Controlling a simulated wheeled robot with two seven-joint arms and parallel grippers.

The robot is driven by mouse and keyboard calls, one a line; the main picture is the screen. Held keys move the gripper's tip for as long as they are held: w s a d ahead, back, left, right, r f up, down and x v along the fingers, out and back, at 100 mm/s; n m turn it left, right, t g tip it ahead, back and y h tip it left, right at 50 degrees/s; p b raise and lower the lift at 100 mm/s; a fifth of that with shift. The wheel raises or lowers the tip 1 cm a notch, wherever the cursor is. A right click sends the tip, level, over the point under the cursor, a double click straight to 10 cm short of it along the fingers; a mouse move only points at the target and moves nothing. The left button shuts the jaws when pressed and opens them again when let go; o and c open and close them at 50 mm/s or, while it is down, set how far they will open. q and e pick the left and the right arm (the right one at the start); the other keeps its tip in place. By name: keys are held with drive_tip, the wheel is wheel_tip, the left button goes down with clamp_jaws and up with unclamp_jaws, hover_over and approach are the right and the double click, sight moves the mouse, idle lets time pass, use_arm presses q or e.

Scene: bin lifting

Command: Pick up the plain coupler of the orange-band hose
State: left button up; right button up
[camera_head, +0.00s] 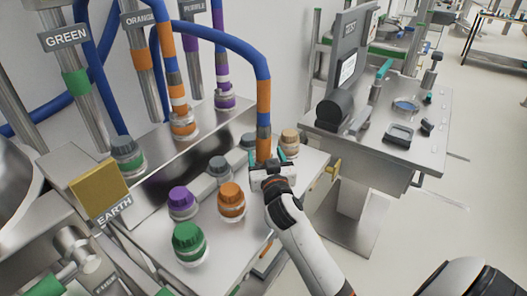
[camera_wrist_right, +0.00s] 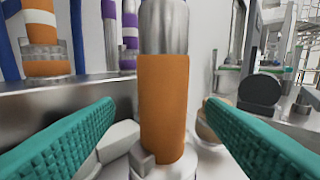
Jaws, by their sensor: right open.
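The orange-band hose (camera_head: 215,40) is blue and arches from the back left to the right. Its right end hangs down as a coupler (camera_head: 263,147) with a grey metal part above an orange band. The coupler fills the middle of the right wrist view (camera_wrist_right: 162,105), upright, with its lower end at a pale collar. My right gripper (camera_head: 267,160) is open, its green fingers on either side of the coupler, with a visible gap on both sides in the wrist view. The hose's other end (camera_head: 181,110), with orange and grey bands, stands at the back left. My left gripper is not in view.
Purple (camera_head: 182,202), orange (camera_head: 231,201) and green (camera_head: 189,243) capped ports stand on the bench in front. A tan-capped port (camera_head: 289,142) is close right of the coupler. A metal table (camera_head: 440,150) with a test screen stands at right.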

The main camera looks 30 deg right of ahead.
sight(264, 124)
drive_tip(key=x, duration=0.3)
drive_tip(key=shift+w+d+r+p, duration=0.15)
drive_tip(key=shift+w+d+p, duration=0.15)
drive_tip(key=shift+p, duration=0.1)
drive_tip(key=shift+w+d, duration=0.1)
drive_tip(key=shift+w, duration=0.3)
drive_tip(key=c, duration=1.3)
drive_tip(key=shift+o, duration=0.3)
drive_tip(key=shift+r, duration=0.35)
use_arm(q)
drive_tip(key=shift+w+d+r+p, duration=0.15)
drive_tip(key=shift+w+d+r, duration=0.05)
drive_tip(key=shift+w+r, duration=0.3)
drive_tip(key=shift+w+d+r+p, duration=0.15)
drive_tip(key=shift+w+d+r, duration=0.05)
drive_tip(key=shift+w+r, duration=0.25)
use_arm(e)
wheel_tip(264, 124, up, 9)
drive_tip(key=shift+r, duration=0.2)
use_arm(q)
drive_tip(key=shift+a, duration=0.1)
use_arm(e)
drive_tip(key=shift+f, duration=0.15)
